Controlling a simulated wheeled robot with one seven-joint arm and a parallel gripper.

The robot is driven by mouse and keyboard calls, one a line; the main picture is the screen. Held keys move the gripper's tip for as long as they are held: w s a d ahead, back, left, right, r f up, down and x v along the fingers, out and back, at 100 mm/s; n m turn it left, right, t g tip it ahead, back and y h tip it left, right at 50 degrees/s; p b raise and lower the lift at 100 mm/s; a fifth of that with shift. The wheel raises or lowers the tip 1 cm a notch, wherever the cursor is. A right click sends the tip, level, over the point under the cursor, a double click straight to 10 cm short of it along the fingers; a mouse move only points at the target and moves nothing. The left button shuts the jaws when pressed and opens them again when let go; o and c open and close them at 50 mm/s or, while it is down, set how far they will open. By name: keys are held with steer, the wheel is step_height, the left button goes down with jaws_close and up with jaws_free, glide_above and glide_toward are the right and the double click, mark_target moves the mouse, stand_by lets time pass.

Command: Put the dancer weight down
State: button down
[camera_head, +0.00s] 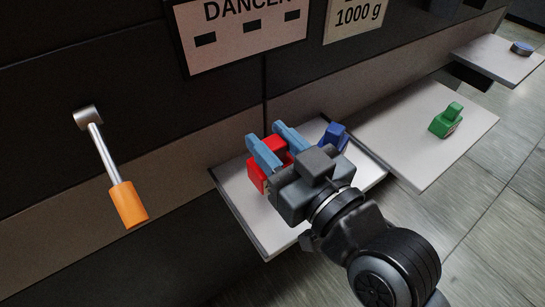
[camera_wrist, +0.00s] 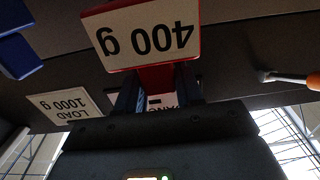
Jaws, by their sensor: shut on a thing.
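My gripper (camera_head: 277,147) is shut on a red weight (camera_head: 256,177), with one blue-grey finger on each side of it. In the wrist view the red weight (camera_wrist: 158,78) sits between the fingers (camera_wrist: 157,88), and its white plate reads "400 g", upside down. In the head view the weight is over the left part of the near white shelf (camera_head: 239,207). I cannot tell whether its underside touches the shelf. My gripper hides part of the weight and the shelf.
A blue weight (camera_head: 334,136) stands on the same shelf to the right. A green weight (camera_head: 446,120) stands on the neighbouring white shelf (camera_head: 390,145). A lever with an orange handle (camera_head: 128,204) juts out at left. Signs reading "DANCER" (camera_head: 245,40) and "1000 g" (camera_head: 355,17) hang above.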

steer(key=shift+f, duration=2)
steer(key=shift+f+b, duration=0.2)
steer(key=shift+b, duration=0.2)
steer(key=c, duration=0.7)
jaws_free()
steer(key=shift+r, duration=0.1)
steer(key=shift+s+r, duration=0.1)
steer(key=shift+b+v, duration=0.95)
steer(key=shift+v, duration=5.05)
